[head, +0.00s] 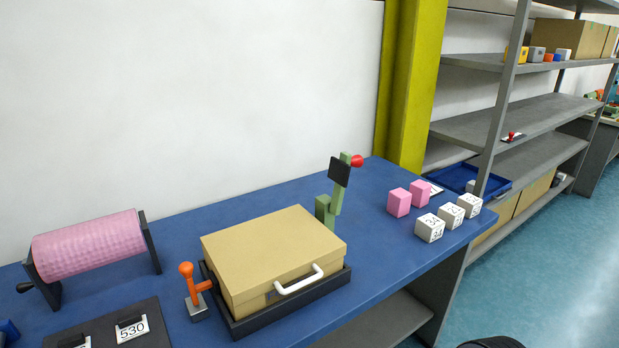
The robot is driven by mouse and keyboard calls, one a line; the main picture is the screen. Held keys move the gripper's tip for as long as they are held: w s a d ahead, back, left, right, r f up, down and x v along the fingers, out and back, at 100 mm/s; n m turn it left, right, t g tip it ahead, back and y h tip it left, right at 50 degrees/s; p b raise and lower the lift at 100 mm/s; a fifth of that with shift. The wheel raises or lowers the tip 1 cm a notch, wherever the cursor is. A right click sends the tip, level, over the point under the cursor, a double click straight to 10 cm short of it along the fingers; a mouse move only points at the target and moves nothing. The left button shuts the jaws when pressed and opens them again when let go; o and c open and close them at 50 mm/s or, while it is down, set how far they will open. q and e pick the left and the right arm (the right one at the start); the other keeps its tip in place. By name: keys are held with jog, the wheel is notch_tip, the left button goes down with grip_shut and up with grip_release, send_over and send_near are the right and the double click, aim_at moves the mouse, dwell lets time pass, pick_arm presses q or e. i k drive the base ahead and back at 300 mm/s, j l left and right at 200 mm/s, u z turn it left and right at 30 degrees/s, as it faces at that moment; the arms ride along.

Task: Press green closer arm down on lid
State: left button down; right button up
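The green closer arm (338,198) stands nearly upright at the back right corner of the tan box, on a green post (323,210). It carries a dark square pad (340,172) and a red ball (357,160) near its top. It is clear of the lid (270,245). The lid is the flat tan top of the box and looks closed, with a white handle (299,281) at the front. The box sits in a dark tray (290,314). Neither of my grippers is in view.
An orange lever (188,280) stands left of the box. A pink roller (90,245) is at the left. Pink cubes (399,202) and white numbered cubes (430,228) stand right of the closer arm. A yellow-green column (410,85) and grey shelves (530,120) are behind.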

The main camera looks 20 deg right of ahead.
aim_at(339, 170)
jog(key=l+u, duration=0.25)
jog(key=l, duration=0.25)
jog(key=k+l+u, duration=0.15)
jog(key=l+u, duration=0.15)
jog(key=l, duration=0.2)
jog(key=k+l+u, duration=0.1)
jog(key=l+u, duration=0.15)
jog(key=l, duration=0.25)
jog(key=k+l, duration=0.15)
jog(key=l, duration=0.25)
jog(key=k+l, duration=0.1)
jog(key=l, duration=0.3)
jog(key=k+l, duration=0.15)
jog(key=l, duration=0.2)
jog(key=k+l+u, duration=0.1)
jog(key=l, duration=0.3)
jog(key=k+l, duration=0.15)
jog(key=l, duration=0.25)
